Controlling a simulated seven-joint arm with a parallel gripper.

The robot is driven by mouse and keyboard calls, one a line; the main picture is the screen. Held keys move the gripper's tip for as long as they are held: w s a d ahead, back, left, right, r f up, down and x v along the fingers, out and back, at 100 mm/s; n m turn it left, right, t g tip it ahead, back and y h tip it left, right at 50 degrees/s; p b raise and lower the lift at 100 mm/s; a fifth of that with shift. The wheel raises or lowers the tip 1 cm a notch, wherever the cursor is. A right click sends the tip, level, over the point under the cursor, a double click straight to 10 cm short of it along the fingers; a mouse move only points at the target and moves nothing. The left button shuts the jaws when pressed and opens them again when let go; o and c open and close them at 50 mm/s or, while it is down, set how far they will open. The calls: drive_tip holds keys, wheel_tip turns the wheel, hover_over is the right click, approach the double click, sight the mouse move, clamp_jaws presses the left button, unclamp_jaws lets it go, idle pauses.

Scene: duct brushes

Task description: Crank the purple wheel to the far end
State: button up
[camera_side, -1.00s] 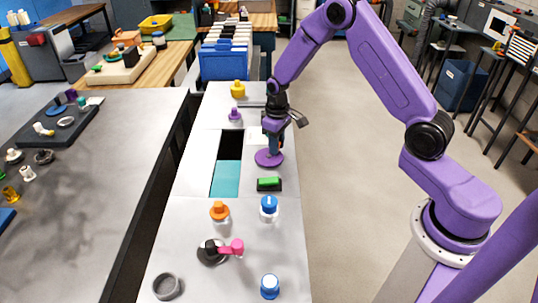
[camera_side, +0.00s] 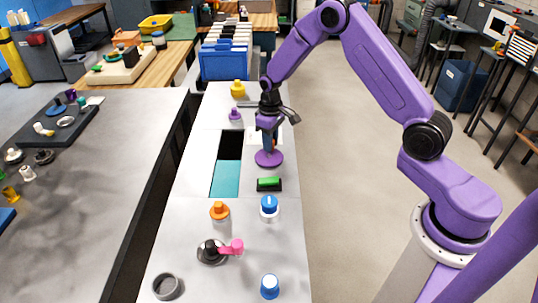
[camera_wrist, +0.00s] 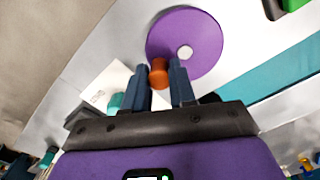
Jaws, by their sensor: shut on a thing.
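The purple wheel (camera_side: 269,159) is a flat disc on the right side of the grey bench. In the wrist view the disc (camera_wrist: 200,48) shows a pale hub and an orange crank knob (camera_wrist: 158,73) at its edge. My gripper (camera_side: 269,143) points down over the wheel. In the wrist view its dark fingers (camera_wrist: 158,82) stand on both sides of the orange knob and are shut on it. Left of the wheel is a slot with a teal panel (camera_side: 226,179) in its near part and a black opening (camera_side: 231,145) in its far part.
A green-topped block (camera_side: 269,184) sits just in front of the wheel. A blue knob (camera_side: 269,205), an orange knob (camera_side: 219,210) and a pink-handled crank (camera_side: 232,246) stand nearer. A purple knob (camera_side: 235,114) and a yellow knob (camera_side: 238,88) stand behind.

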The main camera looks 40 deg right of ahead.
sight(262, 153)
drive_tip(key=shift+w+d+r, duration=0.2)
drive_tip(key=shift+w+d, duration=0.05)
drive_tip(key=shift+w, duration=0.1)
drive_tip(key=shift+w+a, duration=0.3)
drive_tip(key=shift+a, duration=0.25)
drive_tip(key=shift+a+f, duration=0.15)
drive_tip(key=shift+a, duration=0.4)
drive_tip(key=shift+s+a+f, duration=0.1)
drive_tip(key=shift+s+a+f, duration=0.15)
drive_tip(key=shift+s+a, duration=0.1)
drive_tip(key=shift+a, duration=0.35)
